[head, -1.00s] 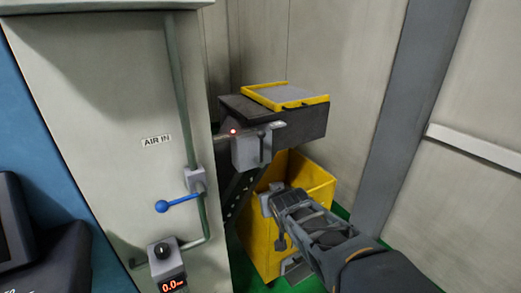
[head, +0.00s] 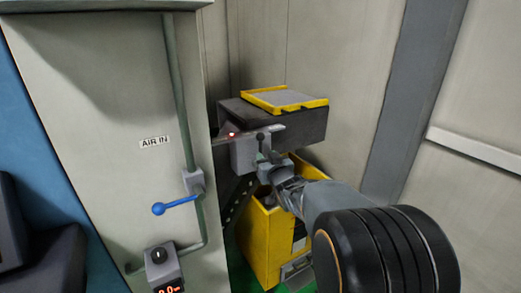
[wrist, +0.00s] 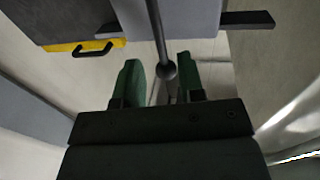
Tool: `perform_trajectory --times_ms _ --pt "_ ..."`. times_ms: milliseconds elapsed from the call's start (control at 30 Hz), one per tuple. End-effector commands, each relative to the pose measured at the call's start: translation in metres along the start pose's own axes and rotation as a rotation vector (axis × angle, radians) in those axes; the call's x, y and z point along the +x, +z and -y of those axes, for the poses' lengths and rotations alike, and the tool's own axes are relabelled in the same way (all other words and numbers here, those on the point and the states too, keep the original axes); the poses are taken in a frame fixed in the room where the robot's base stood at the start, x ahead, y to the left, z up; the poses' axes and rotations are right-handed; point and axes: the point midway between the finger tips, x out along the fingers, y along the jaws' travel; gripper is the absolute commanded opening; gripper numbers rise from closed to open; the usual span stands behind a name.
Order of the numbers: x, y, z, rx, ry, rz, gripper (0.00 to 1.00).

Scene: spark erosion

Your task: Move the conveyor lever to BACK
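The conveyor lever is a thin grey rod with a dark ball knob, seen in the wrist view (wrist: 157,32) and, small, in the head view (head: 261,147). It sits on a grey control box (head: 241,153) at the front of the dark conveyor. My gripper (wrist: 157,76) is open, with its two green-lined fingers on either side of the ball end. The knob appears nearer the right finger; I cannot tell whether they touch. In the head view my gripper (head: 275,167) is just below and right of the box. The lever's position markings are not legible.
A yellow-rimmed tray (head: 248,93) lies on top of the conveyor. A yellow bin (head: 256,245) stands below, close under my arm. A pale cabinet (head: 110,95) with a blue-handled air valve (head: 176,205) is at left. Wall panels stand behind and right.

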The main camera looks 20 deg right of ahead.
Motion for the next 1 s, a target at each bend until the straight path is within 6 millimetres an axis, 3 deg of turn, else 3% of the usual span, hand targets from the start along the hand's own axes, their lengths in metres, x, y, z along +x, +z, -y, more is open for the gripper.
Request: perform_trajectory --times_ms 200,400,833,1000 --pt "0.036 0.000 0.001 0.000 0.000 0.002 0.36" --pt "0.054 0.000 0.000 -0.001 0.001 0.002 0.36" --pt "0.060 0.000 0.000 -0.001 0.001 0.001 0.36" --pt "0.060 0.000 0.000 -0.001 0.001 0.001 0.21"
